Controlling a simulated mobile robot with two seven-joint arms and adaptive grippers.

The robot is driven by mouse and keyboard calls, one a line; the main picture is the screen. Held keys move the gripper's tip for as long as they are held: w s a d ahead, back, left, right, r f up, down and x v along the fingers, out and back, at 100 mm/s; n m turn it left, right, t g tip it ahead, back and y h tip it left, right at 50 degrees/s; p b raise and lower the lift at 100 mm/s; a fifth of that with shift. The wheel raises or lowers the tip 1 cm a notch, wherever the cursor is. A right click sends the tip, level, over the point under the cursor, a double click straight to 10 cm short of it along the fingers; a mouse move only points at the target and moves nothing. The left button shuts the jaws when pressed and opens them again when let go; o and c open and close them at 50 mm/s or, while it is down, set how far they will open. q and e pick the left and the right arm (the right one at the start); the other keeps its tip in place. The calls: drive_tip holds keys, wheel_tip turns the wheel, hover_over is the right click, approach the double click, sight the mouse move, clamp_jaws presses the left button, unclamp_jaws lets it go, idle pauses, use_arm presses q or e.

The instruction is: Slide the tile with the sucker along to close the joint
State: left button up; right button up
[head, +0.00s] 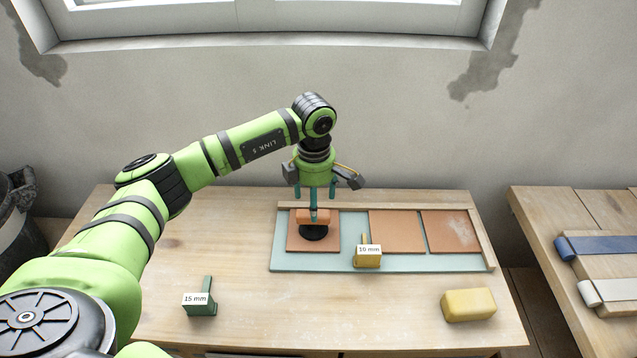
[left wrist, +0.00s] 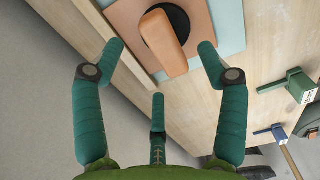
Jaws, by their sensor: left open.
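The sucker has an orange handle (head: 306,216) and a black disc (head: 313,233). It sits on the left terracotta tile (head: 297,243), which lies on the pale green board (head: 350,262). A wide strip of board shows between this tile and the middle tile (head: 395,230); a narrow joint separates that from the right tile (head: 450,232). My left gripper (head: 317,200) points down, open, over the sucker. In the left wrist view, the handle (left wrist: 166,45) lies between and beyond the fingertips (left wrist: 160,65), with no clear contact. My right gripper is not in view.
A yellow 10 mm gauge (head: 368,259) stands at the board's front, by the gap. A green 15 mm gauge (head: 200,304) and a yellow sponge-like block (head: 468,305) are on the table (head: 290,320). Wooden strips (head: 483,240) edge the board at the back and right.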

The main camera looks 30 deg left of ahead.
sight(321, 211)
use_arm(q)
wheel_tip(321, 211, down, 4)
drive_tip(key=shift+r+p, duration=0.15)
drive_tip(key=shift+p, duration=0.2)
drive_tip(key=shift+f, duration=0.5)
drive_tip(key=c, duration=1.4)
clamp_jaws()
drive_tip(key=shift+o, duration=1)
unclamp_jaws()
clamp_jaws()
drive_tip(key=shift+w+d+b, duration=0.3)
drive_tip(key=shift+d+b, duration=0.05)
drive_tip(key=shift+d, duration=0.3)
drive_tip(key=shift+w+d+b, duration=0.35)
drive_tip(key=shift+w+d, duration=0.05)
drive_tip(key=shift+d, duration=0.45)
drive_tip(key=shift+w+d+b, duration=0.35)
drive_tip(key=shift+d, duration=0.5)
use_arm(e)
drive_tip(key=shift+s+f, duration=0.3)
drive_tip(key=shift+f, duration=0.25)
